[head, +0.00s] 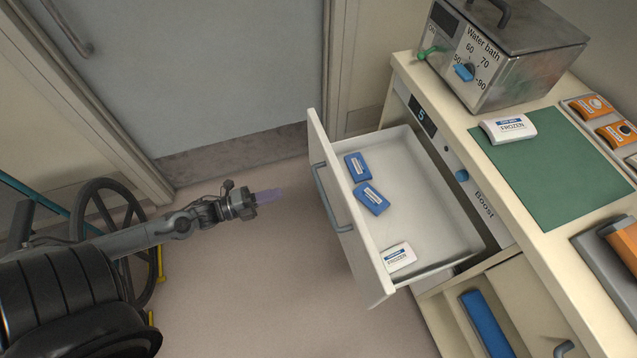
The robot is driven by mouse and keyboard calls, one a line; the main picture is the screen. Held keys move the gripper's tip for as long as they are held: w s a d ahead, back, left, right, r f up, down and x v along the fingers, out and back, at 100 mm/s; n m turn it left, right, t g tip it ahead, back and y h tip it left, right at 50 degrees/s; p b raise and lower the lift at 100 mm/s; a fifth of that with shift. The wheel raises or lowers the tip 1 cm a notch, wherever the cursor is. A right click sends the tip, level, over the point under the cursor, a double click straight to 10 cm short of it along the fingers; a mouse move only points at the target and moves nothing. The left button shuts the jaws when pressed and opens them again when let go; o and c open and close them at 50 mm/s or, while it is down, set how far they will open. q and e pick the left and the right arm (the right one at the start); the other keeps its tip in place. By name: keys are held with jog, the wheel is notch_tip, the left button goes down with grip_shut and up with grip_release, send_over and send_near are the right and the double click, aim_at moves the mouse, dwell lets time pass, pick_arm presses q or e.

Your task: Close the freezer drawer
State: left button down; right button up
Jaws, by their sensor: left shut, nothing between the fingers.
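The freezer drawer (430,215) is pulled out from the cabinet on the right, with its white front panel (352,250) facing left. A grey bar handle (330,197) runs along that front. Inside lie two blue packs (371,198) near the far front corner and one white pack marked FROZEN (399,257) near the front. My left gripper (270,196) is shut and empty, in the air to the left of the drawer front, apart from the handle and pointing toward it. My right gripper is not in view.
An open lower compartment (450,320) holds a blue item (487,322). A wheel (95,215) stands at left. Floor left of the drawer is clear.

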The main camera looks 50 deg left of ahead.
aim_at(329, 179)
pick_arm(q)
jog(key=b+x, duration=0.4)
jog(key=x, duration=0.9)
jog(key=shift+d+b, duration=0.1)
jog(key=shift+b, duration=0.2)
jog(key=shift+w+d, duration=0.15)
jog(key=shift+w, duration=0.2)
jog(key=shift+w, duration=0.1)
